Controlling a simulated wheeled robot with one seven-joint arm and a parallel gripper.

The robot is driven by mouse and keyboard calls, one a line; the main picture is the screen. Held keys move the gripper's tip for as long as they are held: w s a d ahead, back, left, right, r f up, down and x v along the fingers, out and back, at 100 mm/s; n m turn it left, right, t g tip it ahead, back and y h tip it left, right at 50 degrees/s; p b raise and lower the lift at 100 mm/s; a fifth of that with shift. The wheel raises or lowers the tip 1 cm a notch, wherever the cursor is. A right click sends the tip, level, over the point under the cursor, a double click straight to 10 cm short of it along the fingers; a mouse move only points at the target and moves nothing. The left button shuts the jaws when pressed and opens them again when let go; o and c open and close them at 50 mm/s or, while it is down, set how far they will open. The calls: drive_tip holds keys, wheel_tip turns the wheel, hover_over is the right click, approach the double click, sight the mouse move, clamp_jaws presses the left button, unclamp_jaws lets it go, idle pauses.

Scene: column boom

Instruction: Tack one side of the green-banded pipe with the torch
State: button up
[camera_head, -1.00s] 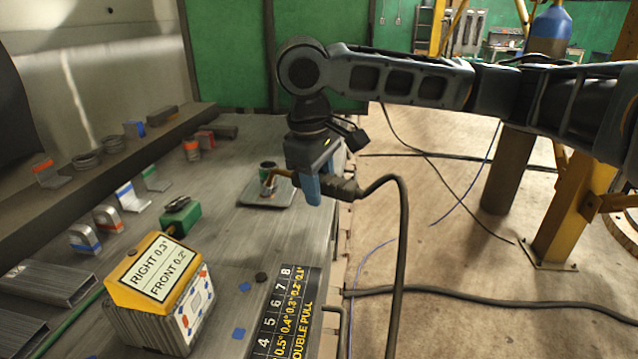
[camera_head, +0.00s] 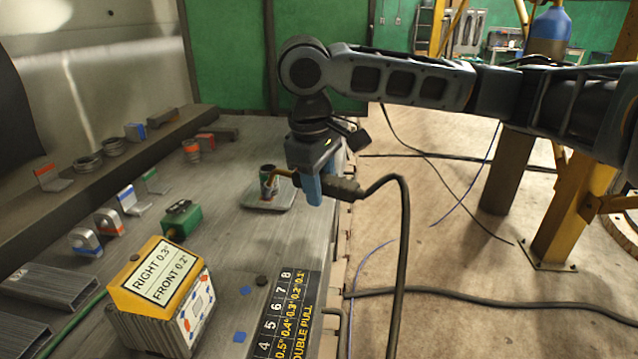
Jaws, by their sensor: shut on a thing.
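The green-banded pipe (camera_head: 268,178) stands upright on a flat metal plate (camera_head: 266,204) near the right edge of the bench. My gripper (camera_head: 314,190), with blue fingers, is shut on the torch (camera_head: 344,187) just right of the pipe. The torch's copper-coloured neck (camera_head: 284,174) reaches left, and its tip is at the pipe's right side. I cannot tell whether the tip touches the pipe. A dark cable hangs from the torch's right end.
A yellow-topped block with a label (camera_head: 155,275) stands at the front left. A green box (camera_head: 181,219) and several colour-banded brackets are left of the plate. A numbered black chart (camera_head: 285,315) lies at the front. The bench's right edge is close.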

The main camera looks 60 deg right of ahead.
drive_tip(key=shift+s+a+r+p, duration=0.1)
drive_tip(key=shift+s+r+p, duration=0.25)
drive_tip(key=shift+r+p, duration=0.85)
drive_tip(key=shift+s+a+r+p, duration=0.15)
drive_tip(key=shift+s+r+p, duration=0.2)
drive_tip(key=shift+r+p, duration=0.85)
drive_tip(key=shift+s+a+r+p, duration=0.1)
drive_tip(key=shift+s+r+p, duration=0.25)
drive_tip(key=shift+r+p, duration=0.85)
drive_tip(key=shift+r+b, duration=0.15)
drive_tip(key=shift+b, duration=0.15)
